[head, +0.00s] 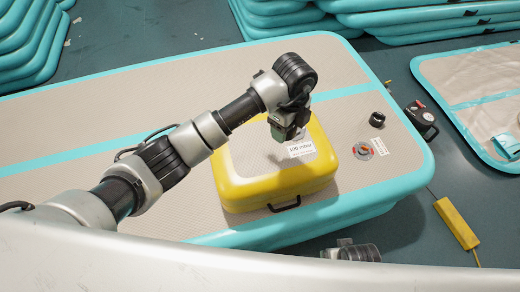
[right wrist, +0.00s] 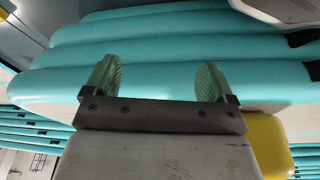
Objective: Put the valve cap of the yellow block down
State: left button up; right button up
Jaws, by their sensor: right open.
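The yellow block (head: 232,190) lies on the grey and turquoise inflatable track (head: 95,95). It has a grey top, a black handle on its front side and a white label reading 100 mbar. My left gripper (head: 284,134) points down over the block's back part, close to its top; its fingertips are partly hidden and I cannot tell whether they hold anything. I cannot make out the block's valve or its cap. My right gripper (right wrist: 155,80) is open and empty in the right wrist view.
A black cylindrical piece (head: 377,119) and a small clear dish (head: 361,150) with orange bits are on the track, right of the block. A black device (head: 420,118) and a yellow bar (head: 457,223) are on the floor. Stacked turquoise tracks (head: 270,15) stand behind.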

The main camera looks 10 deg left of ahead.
pick_arm(q)
jog(key=shift+s+a+f, duration=0.1)
jog(key=shift+a+f, duration=0.05)
jog(key=shift+a, duration=0.1)
jog(key=b, duration=0.1)
send_over(243, 152)
notch_tip(243, 152, down, 7)
jog(key=shift+r, duration=0.1)
notch_tip(243, 152, down, 3)
jog(key=shift+f+b, duration=0.15)
jog(key=shift+b, duration=0.35)
jog(key=shift+f, duration=0.3)
pick_arm(e)
jog(key=w+v, duration=0.1)
jog(key=v, duration=0.6)
jog(key=shift+w+r, duration=0.25)
jog(key=shift+w, duration=0.4)
jog(key=shift+a+t, duration=0.1)
jog(key=shift+t, duration=0.2)
pick_arm(q)
jog(key=shift+f, duration=0.15)
jog(key=o, duration=0.9)
pick_arm(e)
jog(key=shift+r, duration=0.25)
